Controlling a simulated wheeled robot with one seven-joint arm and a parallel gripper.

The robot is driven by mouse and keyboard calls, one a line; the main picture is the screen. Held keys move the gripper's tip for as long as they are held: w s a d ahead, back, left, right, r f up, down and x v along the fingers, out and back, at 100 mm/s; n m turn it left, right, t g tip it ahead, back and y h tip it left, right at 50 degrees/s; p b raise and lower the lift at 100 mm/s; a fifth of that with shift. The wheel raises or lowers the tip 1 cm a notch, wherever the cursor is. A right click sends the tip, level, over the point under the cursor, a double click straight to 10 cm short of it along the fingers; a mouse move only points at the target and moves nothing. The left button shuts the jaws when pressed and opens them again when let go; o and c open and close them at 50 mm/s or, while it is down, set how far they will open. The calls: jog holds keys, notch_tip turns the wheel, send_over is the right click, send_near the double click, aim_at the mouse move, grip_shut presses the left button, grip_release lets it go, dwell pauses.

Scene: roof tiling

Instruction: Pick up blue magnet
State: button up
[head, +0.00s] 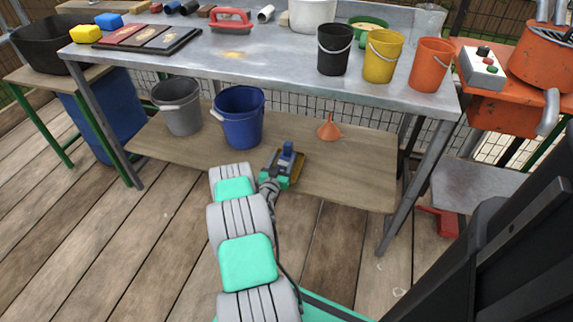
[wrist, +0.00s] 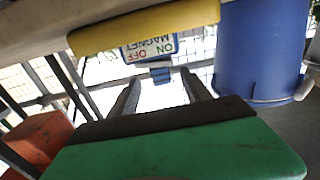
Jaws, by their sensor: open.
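The blue magnet (head: 288,150) stands on the lower wooden shelf of the metal table, right by my gripper (head: 280,170). In the wrist view, which looks upside down, its label (wrist: 150,48) reads MAGNET, ON and OFF. A yellow bar (wrist: 145,25) lies along it, against the shelf. A small blue part (wrist: 160,75) shows between the tips of my gripper (wrist: 160,82). The two dark fingers are apart, one on each side of that part. I cannot tell whether either finger touches it.
A blue bucket (head: 239,118) and a grey bucket (head: 180,107) stand left on the shelf (head: 345,180). An orange funnel (head: 329,129) is to the right. The tabletop (head: 285,62) overhangs the shelf, and a table leg (head: 405,205) stands at right.

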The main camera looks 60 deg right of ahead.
aim_at(287, 150)
jog(key=d, duration=0.1)
jog(key=d+b, duration=0.1)
jog(key=d, duration=0.3)
jog(key=shift+w+d+b, duration=0.25)
jog(key=shift+w+b, duration=0.1)
jog(key=shift+b, duration=0.05)
jog(key=shift+r, duration=0.1)
grip_shut()
jog(key=shift+w, duration=0.1)
